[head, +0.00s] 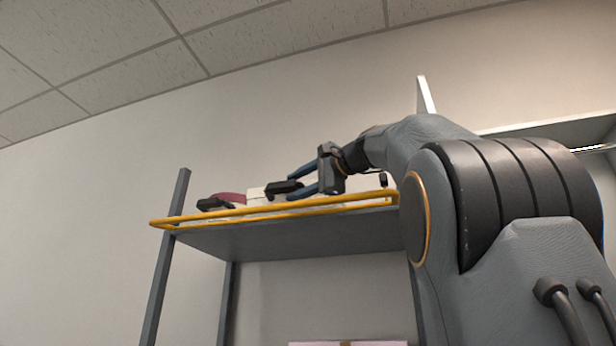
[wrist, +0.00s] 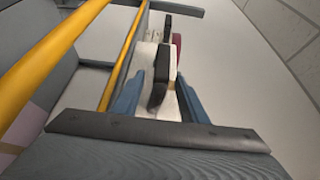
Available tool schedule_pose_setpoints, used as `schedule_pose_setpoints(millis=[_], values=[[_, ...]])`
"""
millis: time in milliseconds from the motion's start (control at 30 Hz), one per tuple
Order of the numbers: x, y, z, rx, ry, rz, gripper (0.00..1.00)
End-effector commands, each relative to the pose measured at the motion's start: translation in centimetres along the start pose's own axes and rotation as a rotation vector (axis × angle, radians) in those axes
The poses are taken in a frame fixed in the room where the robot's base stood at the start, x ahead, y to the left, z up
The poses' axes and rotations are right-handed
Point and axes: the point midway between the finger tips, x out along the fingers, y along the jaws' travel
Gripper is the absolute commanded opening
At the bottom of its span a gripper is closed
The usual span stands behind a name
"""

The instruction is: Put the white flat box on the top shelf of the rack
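The white flat box is probably the pale thing (head: 257,196) at the top shelf (head: 290,238) of the rack in the head view. The yellow rail and my gripper partly hide it. In the wrist view a white surface (wrist: 146,55) shows beyond and between my blue fingers. My gripper (head: 286,187) is at shelf height, over the yellow rail.
A yellow rail (head: 275,209) runs along the shelf's front edge. A dark red item (head: 230,197) lies at the shelf's left part. A grey post (head: 163,270) stands at the left. Another pale item (head: 302,343) shows low under the shelf. The ceiling is well above.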

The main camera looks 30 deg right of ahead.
Motion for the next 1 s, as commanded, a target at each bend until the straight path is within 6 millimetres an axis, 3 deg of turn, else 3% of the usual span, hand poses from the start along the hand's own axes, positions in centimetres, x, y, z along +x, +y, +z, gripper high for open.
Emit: schedule_pose_setpoints(millis=[200,567,800,1000], values=[[2.2,-0.1,0.1,0.0,-0.002,0.0,0.39],[2.6,0.0,0.0,-0.001,0.0,0.0,0.39],[2.6,0.0,0.0,-0.001,0.0,0.0,0.02],[2.6,0.0,0.0,-0.001,0.0,0.0,0.0]])
